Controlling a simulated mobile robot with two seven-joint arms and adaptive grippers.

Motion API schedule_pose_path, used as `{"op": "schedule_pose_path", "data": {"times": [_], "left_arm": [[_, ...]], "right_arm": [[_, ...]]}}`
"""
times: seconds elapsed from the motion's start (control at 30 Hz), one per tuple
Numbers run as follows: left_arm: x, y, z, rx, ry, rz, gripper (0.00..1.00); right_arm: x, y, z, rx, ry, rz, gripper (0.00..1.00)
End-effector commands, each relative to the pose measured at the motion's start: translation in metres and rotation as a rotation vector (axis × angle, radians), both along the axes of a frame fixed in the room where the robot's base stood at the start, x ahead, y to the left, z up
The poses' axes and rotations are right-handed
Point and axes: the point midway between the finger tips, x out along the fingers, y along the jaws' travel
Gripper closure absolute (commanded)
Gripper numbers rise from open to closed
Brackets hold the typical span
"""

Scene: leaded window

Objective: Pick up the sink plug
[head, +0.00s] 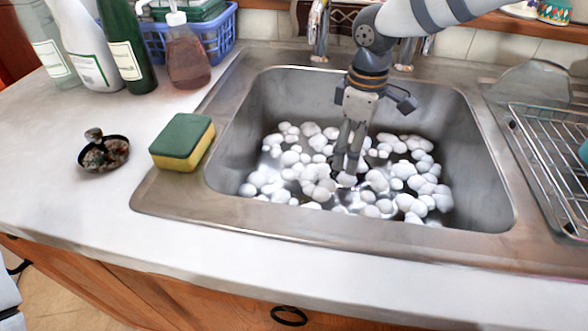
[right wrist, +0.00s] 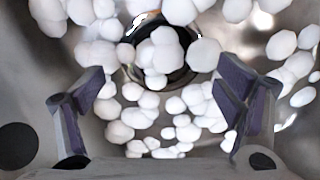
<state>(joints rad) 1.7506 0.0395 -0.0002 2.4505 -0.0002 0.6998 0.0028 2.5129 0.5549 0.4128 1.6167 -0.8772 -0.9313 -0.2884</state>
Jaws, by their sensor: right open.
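A dark round piece with a shiny rim (right wrist: 178,76) shows in the right wrist view at the sink bottom, partly covered by white foam clumps. It looks like the sink plug or the drain; I cannot tell which. In the head view foam and my gripper hide that spot. My right gripper (head: 347,172) points down inside the sink, its fingertips low among the foam. In the right wrist view its two fingers (right wrist: 165,88) are spread apart with nothing held between them. The dark piece lies beyond the fingertips, roughly centred between them. My left gripper is not in view.
The steel sink (head: 262,218) has raised walls around my gripper. A green-yellow sponge (head: 182,142) sits at its left rim. A wire rack (head: 555,150) is right. The front counter is clear.

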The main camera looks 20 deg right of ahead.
Motion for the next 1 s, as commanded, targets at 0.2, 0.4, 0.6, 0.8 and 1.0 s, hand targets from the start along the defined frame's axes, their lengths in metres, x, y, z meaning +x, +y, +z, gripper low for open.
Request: {"op": "schedule_pose_path", "data": {"times": [0.2,0.4,0.6,0.8,1.0], "left_arm": [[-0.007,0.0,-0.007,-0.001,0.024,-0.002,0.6],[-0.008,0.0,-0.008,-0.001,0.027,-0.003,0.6],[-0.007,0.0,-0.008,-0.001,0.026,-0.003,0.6],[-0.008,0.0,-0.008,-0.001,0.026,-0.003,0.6],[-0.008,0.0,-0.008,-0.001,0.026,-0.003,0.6]], "right_arm": [[0.001,0.006,-0.047,0.001,0.008,-0.001,0.14],[0.003,0.007,-0.058,0.001,-0.001,-0.001,0.14],[0.003,0.007,-0.056,0.001,-0.001,-0.001,0.3],[0.003,0.007,-0.057,0.001,-0.001,-0.001,0.76],[0.002,0.006,-0.057,-0.001,0.001,-0.001,1.0]]}}
